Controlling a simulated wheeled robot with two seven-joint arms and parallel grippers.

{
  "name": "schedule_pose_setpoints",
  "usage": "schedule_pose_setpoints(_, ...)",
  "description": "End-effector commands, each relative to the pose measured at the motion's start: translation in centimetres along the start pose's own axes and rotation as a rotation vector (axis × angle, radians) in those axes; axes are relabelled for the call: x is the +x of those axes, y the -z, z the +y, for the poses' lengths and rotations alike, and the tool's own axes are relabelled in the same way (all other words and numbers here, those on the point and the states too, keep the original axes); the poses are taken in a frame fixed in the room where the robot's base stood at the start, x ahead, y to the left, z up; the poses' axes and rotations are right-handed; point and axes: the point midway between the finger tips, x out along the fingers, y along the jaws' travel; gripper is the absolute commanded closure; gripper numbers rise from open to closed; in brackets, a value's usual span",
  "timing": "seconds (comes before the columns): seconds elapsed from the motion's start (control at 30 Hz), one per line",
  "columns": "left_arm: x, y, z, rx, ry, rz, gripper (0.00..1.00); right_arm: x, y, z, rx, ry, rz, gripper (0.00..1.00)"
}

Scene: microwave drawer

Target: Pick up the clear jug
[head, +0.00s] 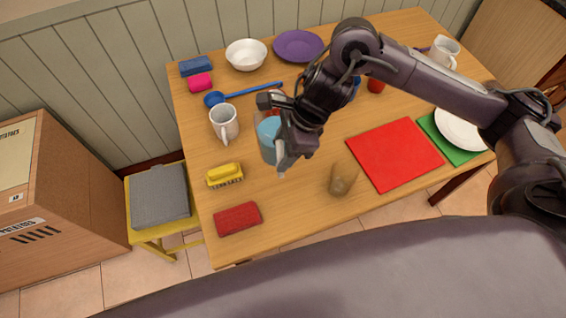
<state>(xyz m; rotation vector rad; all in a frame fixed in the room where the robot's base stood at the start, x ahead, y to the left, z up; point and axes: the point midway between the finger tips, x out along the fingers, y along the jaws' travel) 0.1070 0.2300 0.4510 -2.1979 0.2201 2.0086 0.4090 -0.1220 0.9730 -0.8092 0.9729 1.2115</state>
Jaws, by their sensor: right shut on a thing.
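The clear jug (267,145) is on the left-middle part of the table, see-through with something bluish showing in it. My right gripper (275,133) is shut on the jug, with one finger at its far side and one at its near side. The gripper and wrist hide the jug's right part. I cannot tell whether its base touches the table. My left gripper is not in view.
A white mug (224,122) stands close left of the jug. A yellow brush (224,175), a red sponge (238,219) and a brownish see-through cup (342,180) lie or stand nearer. A blue ladle (240,94) lies behind. A red mat (395,154) is at right.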

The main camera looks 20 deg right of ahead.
Motion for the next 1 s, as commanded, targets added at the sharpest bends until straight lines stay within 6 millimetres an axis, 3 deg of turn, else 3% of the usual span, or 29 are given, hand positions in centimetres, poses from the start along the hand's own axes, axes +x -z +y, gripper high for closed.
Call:
schedule_pose_setpoints(0.03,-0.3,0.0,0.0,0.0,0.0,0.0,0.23,-1.8,-0.8,-0.3,-0.008,0.013,-0.003,1.0)
schedule_pose_setpoints(0.1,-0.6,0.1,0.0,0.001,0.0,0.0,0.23,-3.5,-1.4,-0.3,-0.005,0.011,-0.001,1.0)
schedule_pose_setpoints(0.4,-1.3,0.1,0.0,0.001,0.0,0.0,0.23,-8.0,-3.3,-0.2,-0.002,0.006,-0.001,1.0)
schedule_pose_setpoints(0.63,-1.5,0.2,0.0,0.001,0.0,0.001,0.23,-9.5,-4.0,-0.1,0.0,0.003,-0.002,1.0)
schedule_pose_setpoints(1.0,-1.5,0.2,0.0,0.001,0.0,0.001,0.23,-9.8,-4.1,-0.1,0.0,0.002,-0.002,1.0)
